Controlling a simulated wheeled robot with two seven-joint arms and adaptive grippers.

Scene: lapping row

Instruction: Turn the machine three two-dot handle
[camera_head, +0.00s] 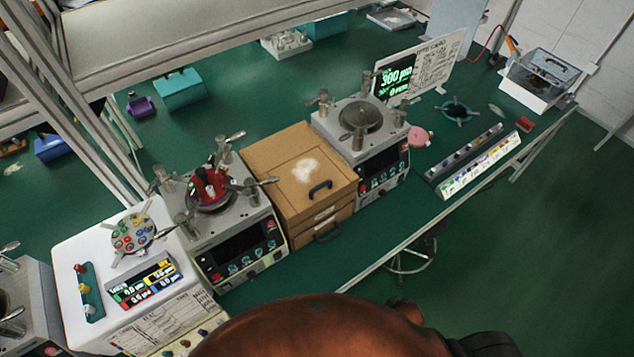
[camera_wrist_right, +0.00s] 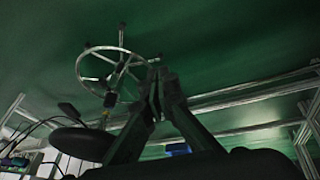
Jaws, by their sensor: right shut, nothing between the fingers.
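Several grey lapping machines stand along the green bench. I cannot make out dot marks or machine numbers. My right gripper (camera_wrist_right: 157,78) is shut and empty in the right wrist view, facing the floor, away from the handles. My left gripper is not visible.
A wooden drawer box (camera_head: 280,165) stands between two machines. A white station (camera_head: 75,245) with a coloured disc is at the left. A display board (camera_head: 430,65) stands behind the right machine. A stool (camera_head: 408,262) is under the bench front; its ring (camera_wrist_right: 82,70) shows in the wrist view.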

